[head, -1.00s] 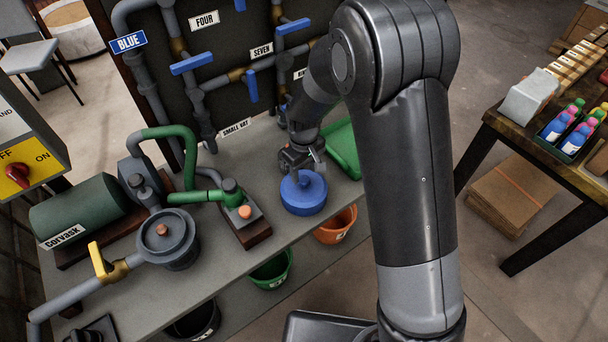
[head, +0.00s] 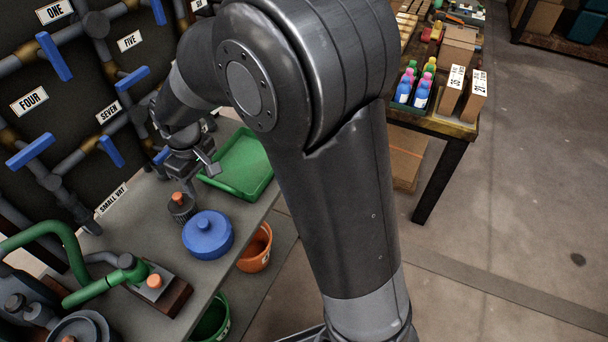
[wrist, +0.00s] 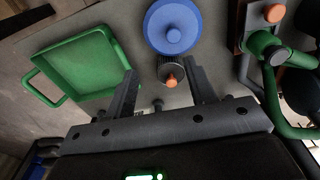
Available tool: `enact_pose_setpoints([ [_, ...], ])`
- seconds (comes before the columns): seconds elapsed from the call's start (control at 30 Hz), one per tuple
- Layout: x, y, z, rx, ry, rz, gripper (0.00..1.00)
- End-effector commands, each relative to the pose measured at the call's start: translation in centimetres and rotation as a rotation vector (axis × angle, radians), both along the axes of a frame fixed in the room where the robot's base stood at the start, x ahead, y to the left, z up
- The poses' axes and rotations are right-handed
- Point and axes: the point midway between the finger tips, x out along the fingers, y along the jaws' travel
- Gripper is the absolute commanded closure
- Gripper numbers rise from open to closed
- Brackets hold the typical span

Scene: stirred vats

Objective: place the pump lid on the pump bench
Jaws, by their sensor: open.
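A round blue lid with a knob (head: 207,234), which looks like the pump lid, lies flat on the grey bench (head: 150,222), near its front edge. It also shows at the top of the wrist view (wrist: 172,26). My gripper (head: 205,168) is open and empty, behind the lid and apart from it. In the wrist view the fingers (wrist: 163,80) point toward a small dark ribbed part with an orange top (wrist: 171,73), which stands beside the lid. In the head view this part (head: 181,207) stands upright on the bench, in front of my gripper.
A green tray (head: 240,165) lies empty at the bench's right end. Green piping and a block with an orange button (head: 155,281) are at the lower left. Valve pipes (head: 75,155) rise behind the bench. Orange (head: 256,248) and green buckets (head: 212,318) sit below its front edge.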

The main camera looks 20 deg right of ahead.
Motion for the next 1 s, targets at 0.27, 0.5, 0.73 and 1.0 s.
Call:
enact_pose_setpoints([
  [0.27, -4.0, -7.6, 7.9, 0.059, -0.117, -0.218, 0.5],
  [0.5, -9.0, -13.2, 12.2, 0.104, -0.215, -0.401, 0.5],
  [0.73, -14.6, -17.3, 14.4, 0.144, -0.31, -0.572, 0.5],
  [1.0, -19.3, -19.8, 15.0, 0.176, -0.391, -0.715, 0.5],
])
